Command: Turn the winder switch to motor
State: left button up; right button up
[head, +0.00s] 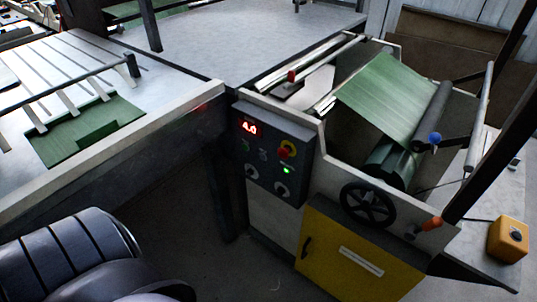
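A dark control panel (268,158) is on the front of the machine, near the middle of the head view. It carries a lit red display (248,128), a red and yellow button (287,149) and a lit green lamp (286,170). Two rotary knobs with pale surrounds sit low on it, a left knob (251,171) and a right knob (281,190). Their labels are too small to read, so I cannot tell which is the winder switch or where it points.
A green web runs over a roller to a green roll (392,162) at the right. A black handwheel (368,204), a yellow cabinet (355,262) and a yellow box (508,239) are below and right. A table (85,75) with green sheet stands left. Floor before the panel looks clear.

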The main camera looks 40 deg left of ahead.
aim_at(249, 172)
jog(key=u, duration=1.4)
